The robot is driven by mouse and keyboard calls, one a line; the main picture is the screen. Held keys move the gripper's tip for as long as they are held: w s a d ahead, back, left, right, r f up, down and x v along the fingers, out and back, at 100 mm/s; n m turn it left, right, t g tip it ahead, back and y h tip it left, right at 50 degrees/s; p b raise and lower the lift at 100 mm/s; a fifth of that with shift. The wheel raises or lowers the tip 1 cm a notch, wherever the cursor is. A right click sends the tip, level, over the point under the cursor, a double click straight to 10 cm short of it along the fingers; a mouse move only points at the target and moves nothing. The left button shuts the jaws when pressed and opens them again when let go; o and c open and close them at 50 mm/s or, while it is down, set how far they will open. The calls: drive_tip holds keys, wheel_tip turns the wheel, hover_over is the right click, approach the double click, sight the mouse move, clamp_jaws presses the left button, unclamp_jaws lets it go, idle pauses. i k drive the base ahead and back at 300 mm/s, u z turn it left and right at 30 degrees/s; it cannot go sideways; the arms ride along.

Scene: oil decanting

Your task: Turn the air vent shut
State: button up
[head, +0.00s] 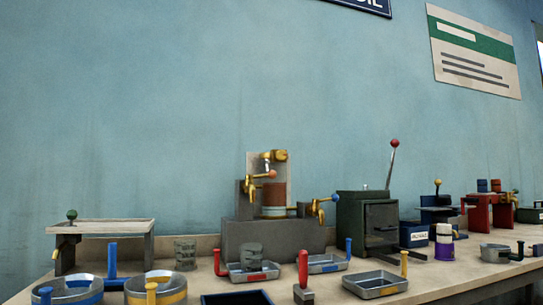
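A decanting stand with a grey block base (272,239) is at the middle of the bench in the head view. It holds a vessel (273,194) with a reddish-brown upper part and pale bands. A brass fitting (276,155) sits above the vessel, with a small orange-red knob (271,174) below it. A brass tap (318,208) with a blue ball handle (335,199) is on the right. My gripper is not in view.
In front are a grey tray (375,292), a blue-handled pan (68,289) and a yellow-handled pan (157,289). A dark green box (365,215) with a red-topped lever (392,165) stands right. A low rack (100,227) stands left.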

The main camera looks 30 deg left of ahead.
sight(281, 155)
drive_tip(key=u, duration=1.4)
